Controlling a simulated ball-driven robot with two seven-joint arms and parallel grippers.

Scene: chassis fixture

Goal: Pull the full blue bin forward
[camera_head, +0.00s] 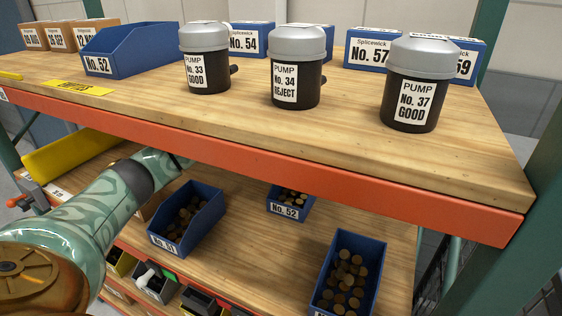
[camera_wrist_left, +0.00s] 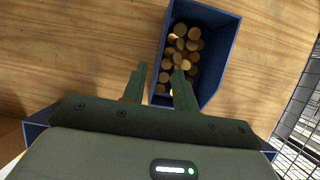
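Three blue bins with brown round discs stand on the lower shelf in the head view: No. 51 (camera_head: 163,241) at left, No. 52 (camera_head: 287,209) farther back in the middle, partly hidden by the upper shelf, and a well-filled one (camera_head: 321,296) at front right, its label cut off. My left arm reaches under the upper shelf, which hides its gripper. In the left wrist view my left gripper (camera_wrist_left: 160,70) is open at a blue bin of discs (camera_wrist_left: 223,60). One finger appears outside its side wall, the other over its inside. I cannot tell contact or which bin. My right gripper is out of view.
The upper shelf's orange front beam (camera_head: 300,165) runs above the lower bins. Pumps (camera_head: 297,75) and more bins (camera_head: 130,48) stand on that shelf. A wire mesh (camera_wrist_left: 300,130) is at right in the wrist view. Small bins (camera_head: 155,284) sit below at left.

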